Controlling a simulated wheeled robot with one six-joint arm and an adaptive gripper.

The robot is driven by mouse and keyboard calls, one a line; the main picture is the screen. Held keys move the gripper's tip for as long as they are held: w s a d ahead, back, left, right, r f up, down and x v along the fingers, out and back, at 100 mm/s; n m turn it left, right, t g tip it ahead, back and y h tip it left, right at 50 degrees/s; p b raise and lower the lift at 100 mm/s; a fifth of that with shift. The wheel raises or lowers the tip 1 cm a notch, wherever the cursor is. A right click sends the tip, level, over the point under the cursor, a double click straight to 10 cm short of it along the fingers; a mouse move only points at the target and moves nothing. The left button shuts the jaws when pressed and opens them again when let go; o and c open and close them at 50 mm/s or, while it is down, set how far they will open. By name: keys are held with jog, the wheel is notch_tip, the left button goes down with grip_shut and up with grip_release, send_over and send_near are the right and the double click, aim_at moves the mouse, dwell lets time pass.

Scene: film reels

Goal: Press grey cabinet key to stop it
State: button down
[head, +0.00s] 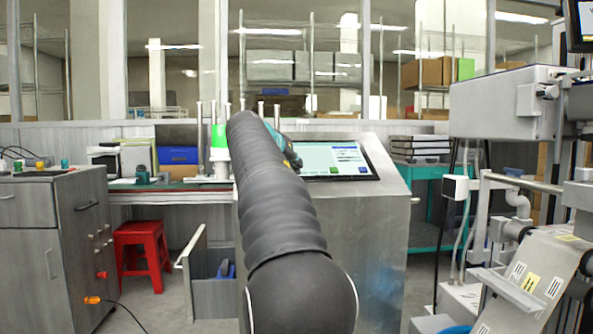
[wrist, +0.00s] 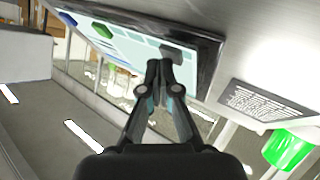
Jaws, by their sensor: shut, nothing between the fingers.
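A grey metal cabinet (head: 368,225) stands in the middle with a sloped top. A touch screen (head: 358,158) is set in that top, with a green key (head: 335,170) and a blue key (head: 362,169) along its lower edge. In the wrist view the screen (wrist: 128,42) shows tilted, with a green patch (wrist: 103,30) and a blue patch (wrist: 68,19). In the head view my arm hides most of my gripper and the screen's left part.
A green lamp (head: 219,140) stands left of my arm; it also shows in the wrist view (wrist: 288,148). A grey drawer cabinet (head: 50,235) with small coloured knobs stands at left, near a red stool (head: 142,250). A labelling machine (head: 520,100) fills the right side.

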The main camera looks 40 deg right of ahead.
jog(key=shift+s+a+r, duration=0.15)
jog(key=shift+s+r, duration=0.1)
jog(key=shift+r, duration=0.25)
jog(key=r+p, duration=0.1)
jog(key=s+a+r+p, duration=0.1)
jog(key=r, duration=0.1)
jog(key=s+r, duration=0.1)
jog(key=shift+a+r+p, duration=0.15)
jog(key=shift+r+p, duration=0.05)
jog(key=shift+p, duration=0.2)
dwell(0.8)
jog(key=s+a+f+n+y, duration=0.2)
jog(key=s+a+f+y, duration=0.1)
jog(key=s+a+f, duration=0.45)
jog(key=s+a+f+n+t+y, duration=0.1)
jog(key=s+a+f+n+y, duration=0.3)
jog(key=a+f, duration=0.6)
jog(key=s+a+f+n+y, duration=0.1)
jog(key=s+a+f+y, duration=0.1)
jog(key=s+a+f, duration=0.65)
jog(key=s+a+f+n+y, duration=0.2)
jog(key=s+a+f+y, duration=0.1)
jog(key=s+a+f, duration=0.6)
notch_tip(320, 180, down, 4)
jog(key=shift+s+a+r+g+y, duration=0.2)
jog(key=shift+a+g+y, duration=0.1)
jog(key=shift+g, duration=0.1)
